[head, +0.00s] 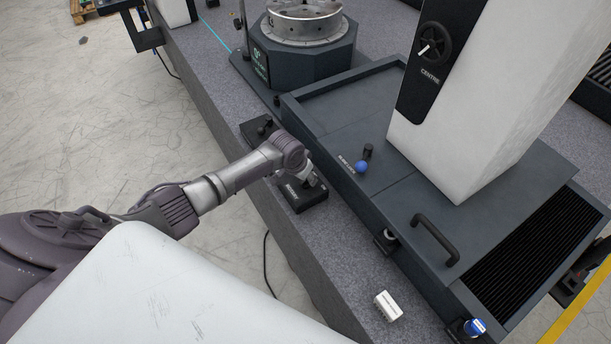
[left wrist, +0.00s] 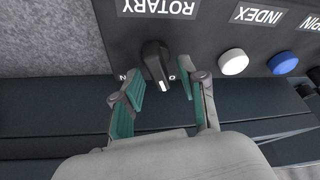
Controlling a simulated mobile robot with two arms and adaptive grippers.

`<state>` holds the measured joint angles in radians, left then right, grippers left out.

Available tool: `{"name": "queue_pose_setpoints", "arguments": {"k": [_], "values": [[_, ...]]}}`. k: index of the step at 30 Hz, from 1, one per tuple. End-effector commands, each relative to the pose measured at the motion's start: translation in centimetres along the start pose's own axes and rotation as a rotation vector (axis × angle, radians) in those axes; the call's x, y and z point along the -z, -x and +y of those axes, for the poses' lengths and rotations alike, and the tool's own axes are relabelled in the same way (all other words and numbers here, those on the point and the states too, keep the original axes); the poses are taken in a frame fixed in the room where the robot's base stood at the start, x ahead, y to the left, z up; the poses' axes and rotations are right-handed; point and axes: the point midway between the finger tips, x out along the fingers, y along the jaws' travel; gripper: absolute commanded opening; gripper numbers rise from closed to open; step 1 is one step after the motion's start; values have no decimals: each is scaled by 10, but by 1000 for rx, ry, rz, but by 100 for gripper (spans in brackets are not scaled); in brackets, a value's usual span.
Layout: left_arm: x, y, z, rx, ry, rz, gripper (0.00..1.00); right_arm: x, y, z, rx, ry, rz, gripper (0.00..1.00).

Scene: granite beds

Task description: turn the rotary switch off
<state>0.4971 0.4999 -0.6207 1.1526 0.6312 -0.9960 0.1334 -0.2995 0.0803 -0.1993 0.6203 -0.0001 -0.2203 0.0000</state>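The rotary switch (left wrist: 153,62) is a black knob with a white pointer mark, under the label ROTARY in the left wrist view. The pointer faces down and slightly right, between a small mark on the left that looks like N and one on the right that looks like O. My left gripper (left wrist: 158,92) is open, with one teal-padded finger on each side of the knob's lower end. I cannot tell whether either finger touches it. In the head view, my left gripper (head: 311,179) is over a small dark control box (head: 307,200); the knob is hidden there. My right gripper is not in view.
White INDEX (left wrist: 233,62) and blue (left wrist: 283,63) buttons sit right of the switch. A large dark machine bed (head: 345,115) with a white column (head: 490,90) and a blue ball knob (head: 361,167) stands beside the box. A small white block (head: 388,306) lies on the granite ledge.

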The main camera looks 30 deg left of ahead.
Motion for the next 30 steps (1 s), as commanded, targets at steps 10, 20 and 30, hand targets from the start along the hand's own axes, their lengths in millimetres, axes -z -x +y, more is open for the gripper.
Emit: {"name": "queue_pose_setpoints", "arguments": {"k": [10, 20, 30], "values": [[0, 11, 0, 0, -3, 1, 42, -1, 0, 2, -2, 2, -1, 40], [0, 77, -1, 0, -2, 2, 42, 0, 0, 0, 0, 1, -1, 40], [-1, 118, 0, 0, 0, -1, 42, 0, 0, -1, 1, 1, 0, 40]]}}
